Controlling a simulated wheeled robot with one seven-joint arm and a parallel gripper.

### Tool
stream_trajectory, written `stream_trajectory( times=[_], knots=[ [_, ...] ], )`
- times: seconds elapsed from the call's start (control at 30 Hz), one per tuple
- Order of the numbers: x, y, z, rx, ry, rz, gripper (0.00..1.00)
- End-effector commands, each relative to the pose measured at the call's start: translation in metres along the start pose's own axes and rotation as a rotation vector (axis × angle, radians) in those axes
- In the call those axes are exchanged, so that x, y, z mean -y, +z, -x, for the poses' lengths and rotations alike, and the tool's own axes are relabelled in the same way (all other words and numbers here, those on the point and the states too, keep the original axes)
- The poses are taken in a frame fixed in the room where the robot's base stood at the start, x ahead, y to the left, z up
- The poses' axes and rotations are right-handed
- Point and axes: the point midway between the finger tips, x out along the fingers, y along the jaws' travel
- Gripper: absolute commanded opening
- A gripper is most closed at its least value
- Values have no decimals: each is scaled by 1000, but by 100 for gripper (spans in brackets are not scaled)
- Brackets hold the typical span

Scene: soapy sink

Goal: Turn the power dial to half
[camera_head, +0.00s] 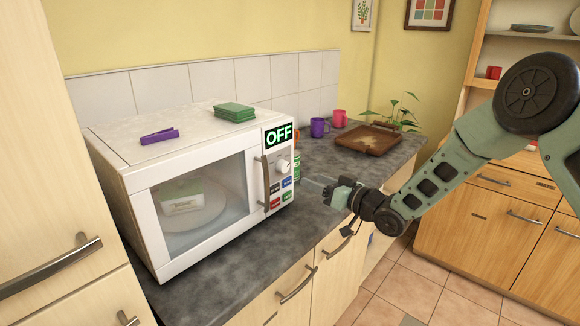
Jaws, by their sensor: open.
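The power dial (283,167) is a round white knob on the right side of the white microwave's (140,188) front panel. A display (278,136) above it reads OFF in green. Coloured buttons (281,194) sit below the dial. The microwave door is shut, and a white box with a green top (181,197) shows through its glass on the plate. My gripper (318,183) is to the right of the panel, pointing left toward it, apart from the dial.
A purple clip (159,136) and green sponges (234,112) lie on top of the microwave. Behind on the grey counter (345,190) are purple (318,127) and pink mugs (340,118), a brown tray (367,139) and a plant. A tall cabinet (35,130) stands close at left.

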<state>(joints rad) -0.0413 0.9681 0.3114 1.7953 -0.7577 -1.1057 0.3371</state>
Motion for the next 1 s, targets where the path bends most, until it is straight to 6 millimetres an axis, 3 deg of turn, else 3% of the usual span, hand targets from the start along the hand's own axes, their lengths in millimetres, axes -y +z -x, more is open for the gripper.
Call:
stream_trajectory(
  times=[0.3,0.5,0.97,1.0],
  knots=[
    [1,-2,-66,-1,-1,0,55],
    [1,-1,-92,1,0,0,55],
    [0,0,-103,1,1,-1,55],
    [0,0,-103,1,1,-1,50]
  ],
)
